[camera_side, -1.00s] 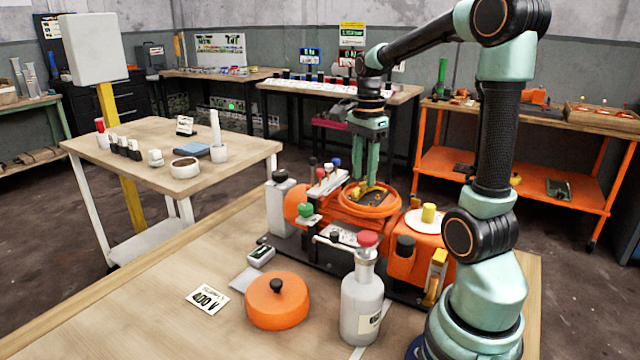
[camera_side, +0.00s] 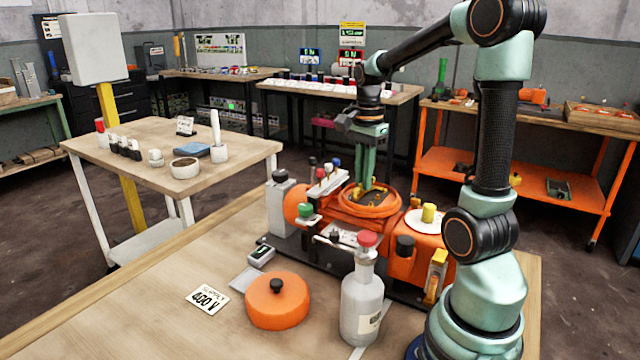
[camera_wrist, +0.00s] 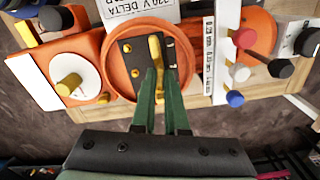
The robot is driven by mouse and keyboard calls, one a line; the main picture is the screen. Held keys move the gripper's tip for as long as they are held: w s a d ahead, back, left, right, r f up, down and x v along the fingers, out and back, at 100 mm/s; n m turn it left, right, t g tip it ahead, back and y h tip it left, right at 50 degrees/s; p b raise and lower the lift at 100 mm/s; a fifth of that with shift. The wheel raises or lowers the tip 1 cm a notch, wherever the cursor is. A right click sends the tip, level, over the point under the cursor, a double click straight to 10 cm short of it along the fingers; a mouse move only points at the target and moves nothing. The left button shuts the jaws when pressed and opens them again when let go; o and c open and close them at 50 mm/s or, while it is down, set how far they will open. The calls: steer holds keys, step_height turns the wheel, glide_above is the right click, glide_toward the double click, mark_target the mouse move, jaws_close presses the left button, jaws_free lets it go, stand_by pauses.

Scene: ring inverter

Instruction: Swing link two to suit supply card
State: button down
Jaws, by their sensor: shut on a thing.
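The supply card (camera_side: 208,298) lies flat on the bench and reads 400 V. The open orange ring housing (camera_side: 352,208) of the machine also shows in the wrist view (camera_wrist: 105,85). Inside it is a black terminal plate (camera_wrist: 133,58) with several brass studs. A yellow brass link (camera_wrist: 155,48) lies lengthwise on this plate, running away from my gripper. My gripper (camera_wrist: 160,72) points down into the housing, its green fingers shut on the link's near end. The fingertips hide that end. I cannot tell the link's number. A white plate (camera_wrist: 138,8) partly reads "220 V DELTA".
A round orange cover (camera_side: 277,303) with a black knob and a grey bottle (camera_side: 362,308) with a red stopper stand in front of the machine. Coloured knobs (camera_wrist: 245,38) stand beside the ring. The bench's left front is mostly clear.

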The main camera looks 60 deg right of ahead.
steer(key=n, duration=0.3)
stand_by(0.4)
steer(key=c, duration=0.9)
jaws_free()
steer(key=shift+c, duration=0.2)
step_height(320, 180, up, 12)
